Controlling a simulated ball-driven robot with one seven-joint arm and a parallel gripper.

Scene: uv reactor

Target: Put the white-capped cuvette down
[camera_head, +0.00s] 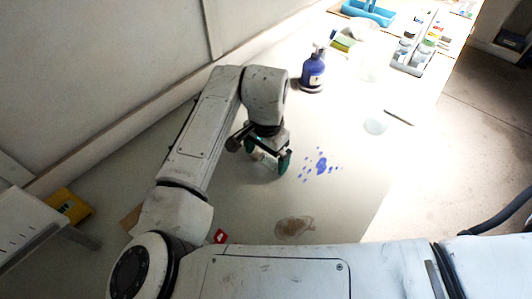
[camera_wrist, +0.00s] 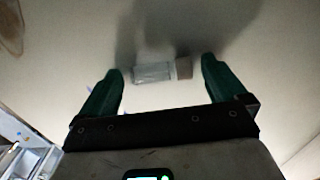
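In the wrist view a clear cuvette (camera_wrist: 153,72) with a pale brownish-looking cap (camera_wrist: 184,68) lies on its side on the pale tabletop. Its length runs across the gap between my fingertips, with a small space at each end. My gripper (camera_wrist: 162,68) has its two green fingers spread apart and holds nothing. In the head view my gripper (camera_head: 270,161) is low over the table, left of some blue spots. I cannot make out the cuvette clearly there.
Blue spots (camera_head: 321,165) and a brown stain (camera_head: 294,227) mark the table (camera_head: 345,200). A blue bottle (camera_head: 312,72) stands behind. A wall closes the left side.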

